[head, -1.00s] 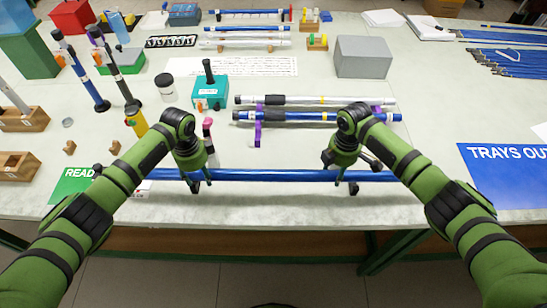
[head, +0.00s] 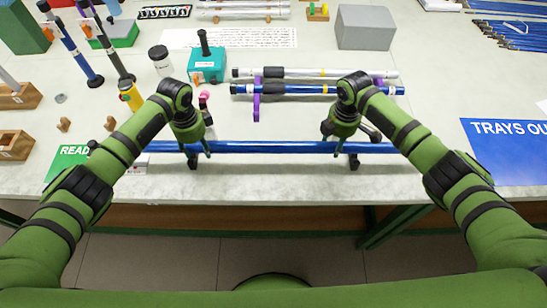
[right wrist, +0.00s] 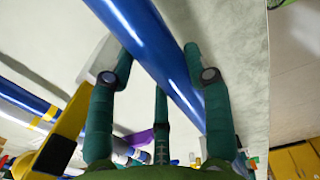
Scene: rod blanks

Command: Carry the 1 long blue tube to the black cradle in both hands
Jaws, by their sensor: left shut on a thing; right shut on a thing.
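The long blue tube (head: 270,147) lies level across the front of the table in the head view, its ends partly behind my forearms. My left gripper (head: 197,148) is shut on it left of the middle, and my right gripper (head: 344,147) is shut on it to the right. The right wrist view shows the tube (right wrist: 150,50) running between my right fingers (right wrist: 160,85).
Behind the tube, a purple stand (head: 256,108) carries a white tube (head: 310,73) and a shorter blue tube (head: 315,90). A teal box (head: 207,66) and yellow bottle (head: 131,96) stand behind my left arm. Signs lie left (head: 67,160) and right (head: 510,150).

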